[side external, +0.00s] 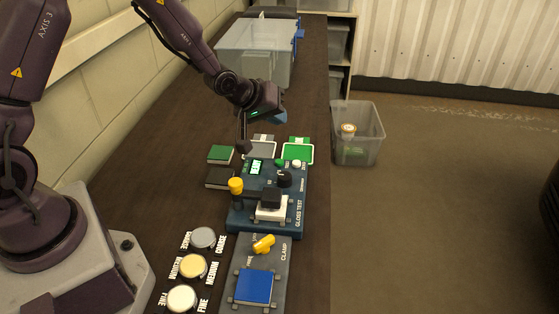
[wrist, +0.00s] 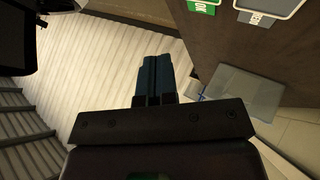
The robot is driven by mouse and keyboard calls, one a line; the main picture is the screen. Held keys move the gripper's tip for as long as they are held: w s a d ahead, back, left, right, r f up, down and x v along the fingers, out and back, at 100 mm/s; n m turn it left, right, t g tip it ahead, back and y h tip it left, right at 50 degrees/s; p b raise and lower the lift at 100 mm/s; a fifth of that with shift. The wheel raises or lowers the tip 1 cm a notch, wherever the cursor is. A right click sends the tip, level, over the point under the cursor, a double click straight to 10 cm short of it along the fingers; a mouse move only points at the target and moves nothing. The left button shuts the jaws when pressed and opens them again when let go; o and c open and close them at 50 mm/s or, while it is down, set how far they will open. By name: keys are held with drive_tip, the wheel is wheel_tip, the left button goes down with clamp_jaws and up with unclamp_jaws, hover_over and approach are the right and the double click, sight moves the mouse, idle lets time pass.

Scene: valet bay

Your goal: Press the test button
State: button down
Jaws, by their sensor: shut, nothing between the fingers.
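The blue gloss test unit (side external: 237,222) stands on the dark bench in the side view. It carries a lit green display (side external: 257,167), a green button (side external: 280,163), a white button (side external: 297,164), a black knob (side external: 285,179) and a yellow-topped post (side external: 236,185). I cannot read which button is the test button. My gripper (side external: 281,118) is above and behind the unit, apart from it. In the wrist view my gripper (wrist: 154,62) has its blue fingers together and empty; the unit is not visible there.
A clamp plate with a blue pad (side external: 257,286) and several round labelled tins (side external: 193,266) lie in front. Green and dark blocks (side external: 221,154) lie left of the unit. A large clear bin (side external: 256,50) stands behind; another clear bin (side external: 368,150) stands right of the bench.

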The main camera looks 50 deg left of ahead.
sight(277, 160)
drive_tip(key=shift+f, duration=4.4)
drive_tip(key=shift+f, duration=0.15)
drive_tip(key=shift+f, duration=0.25)
drive_tip(key=shift+f, duration=0.45)
drive_tip(key=shift+r, duration=0.85)
drive_tip(key=shift+r, duration=2.55)
